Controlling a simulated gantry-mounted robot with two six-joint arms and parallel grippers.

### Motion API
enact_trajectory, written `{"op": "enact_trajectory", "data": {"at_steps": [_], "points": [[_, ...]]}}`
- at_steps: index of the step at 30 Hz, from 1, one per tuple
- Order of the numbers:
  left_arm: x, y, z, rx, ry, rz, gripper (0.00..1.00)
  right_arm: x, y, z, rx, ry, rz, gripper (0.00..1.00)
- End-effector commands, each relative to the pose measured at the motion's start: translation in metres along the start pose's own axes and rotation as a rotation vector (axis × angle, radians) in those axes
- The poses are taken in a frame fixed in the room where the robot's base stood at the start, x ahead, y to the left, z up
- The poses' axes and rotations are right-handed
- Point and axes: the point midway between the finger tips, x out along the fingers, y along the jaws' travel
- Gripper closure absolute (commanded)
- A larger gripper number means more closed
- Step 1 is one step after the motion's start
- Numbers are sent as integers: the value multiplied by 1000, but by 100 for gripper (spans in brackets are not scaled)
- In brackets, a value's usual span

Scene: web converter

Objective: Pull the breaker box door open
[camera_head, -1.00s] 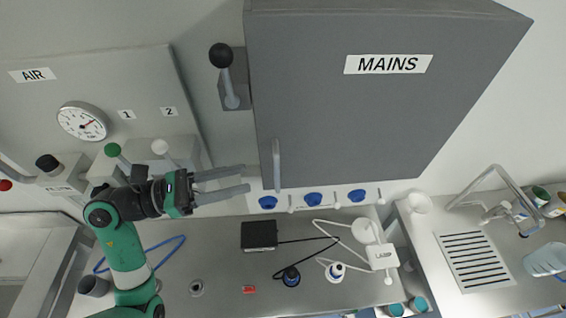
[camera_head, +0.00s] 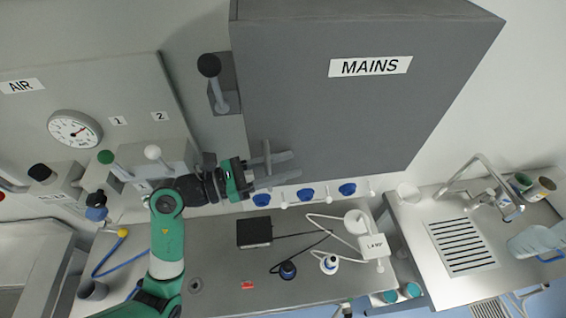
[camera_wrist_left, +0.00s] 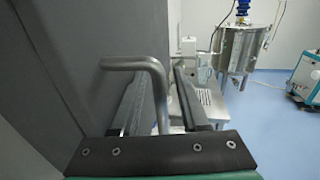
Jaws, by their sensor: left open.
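The breaker box door (camera_head: 350,110) is a large grey panel labelled MAINS, and it looks closed. Its grey bar handle (camera_head: 267,152) is near the door's lower left; it also shows in the left wrist view (camera_wrist_left: 158,85). My left gripper (camera_head: 294,165) is open at the handle. In the left wrist view the handle's bar stands between the two fingers (camera_wrist_left: 162,78), with no clear grip on it. The handle's lower end is partly hidden by the gripper. My right gripper is not in view.
A lever with a black knob (camera_head: 210,67) is left of the box. Blue sockets (camera_head: 305,193) line the wall below it. A black box (camera_head: 254,231) and a white lamp (camera_head: 372,246) are on the bench. A sink is at right.

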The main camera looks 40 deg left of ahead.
Motion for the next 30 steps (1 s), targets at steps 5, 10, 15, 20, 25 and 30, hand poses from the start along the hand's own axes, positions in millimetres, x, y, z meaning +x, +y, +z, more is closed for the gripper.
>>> {"op": "enact_trajectory", "data": {"at_steps": [5, 10, 15, 20, 25, 30], "points": [[0, 0, 0, 0, 0, 0, 75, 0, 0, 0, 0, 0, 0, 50], [0, 0, 0, 0, 0, 0, 100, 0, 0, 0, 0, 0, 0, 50], [-1, 0, 0, 0, 0, 0, 100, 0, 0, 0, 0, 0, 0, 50], [-1, 0, 0, 0, 0, 0, 100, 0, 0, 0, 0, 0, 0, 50], [-1, 0, 0, 0, 0, 0, 100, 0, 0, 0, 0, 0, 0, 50], [-1, 0, 0, 0, -1, 0, 100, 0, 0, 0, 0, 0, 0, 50]]}}
